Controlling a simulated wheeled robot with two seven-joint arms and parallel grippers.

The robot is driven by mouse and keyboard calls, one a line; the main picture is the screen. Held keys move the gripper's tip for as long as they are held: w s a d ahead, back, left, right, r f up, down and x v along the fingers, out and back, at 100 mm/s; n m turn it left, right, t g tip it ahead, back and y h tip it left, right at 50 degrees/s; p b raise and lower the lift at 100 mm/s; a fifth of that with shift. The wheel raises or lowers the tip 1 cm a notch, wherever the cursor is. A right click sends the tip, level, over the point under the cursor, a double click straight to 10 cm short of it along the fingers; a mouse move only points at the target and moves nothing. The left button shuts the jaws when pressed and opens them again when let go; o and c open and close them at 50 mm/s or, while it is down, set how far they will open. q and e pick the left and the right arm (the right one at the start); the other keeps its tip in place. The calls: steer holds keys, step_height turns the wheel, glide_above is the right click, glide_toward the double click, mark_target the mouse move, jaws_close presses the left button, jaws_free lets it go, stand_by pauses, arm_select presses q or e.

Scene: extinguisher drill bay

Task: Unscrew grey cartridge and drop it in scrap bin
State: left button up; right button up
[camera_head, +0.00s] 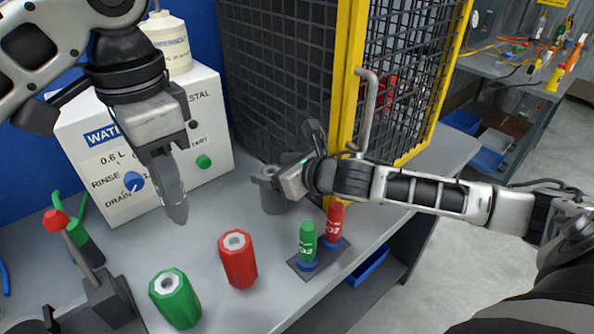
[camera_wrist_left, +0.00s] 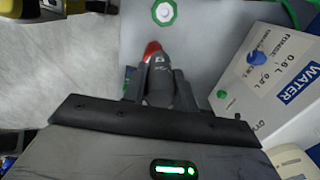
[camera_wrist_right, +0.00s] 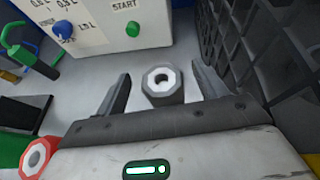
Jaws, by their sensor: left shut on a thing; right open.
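My left gripper (camera_head: 174,195) is shut on the grey cartridge (camera_wrist_left: 160,84), which shows dark grey between the fingers in the left wrist view. It is held above the table, in front of the white water box. A grey eight-sided body (camera_wrist_right: 162,88) with a pale top and an open centre hole stands upright on the table. My right gripper (camera_wrist_right: 160,92) is open, with a finger to either side of this body. In the head view the right gripper (camera_head: 292,180) partly covers the grey body (camera_head: 272,197). I cannot make out a scrap bin.
Red (camera_head: 238,262) and green (camera_head: 176,300) eight-sided bodies stand at the table's front. A rack (camera_head: 302,268) holds a green cartridge (camera_head: 307,243) and a red cartridge (camera_head: 334,222). The water box (camera_head: 110,190) and mesh fence (camera_head: 280,80) bound the back. A red-knobbed lever (camera_head: 56,221) stands left.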

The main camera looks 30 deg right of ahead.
arm_select(q)
steer(key=shift+f+b, duration=0.75)
steer(key=shift+f, duration=0.1)
steer(key=shift+s, duration=0.1)
arm_select(e)
steer(key=v, duration=1)
steer(key=shift+s, duration=0.3)
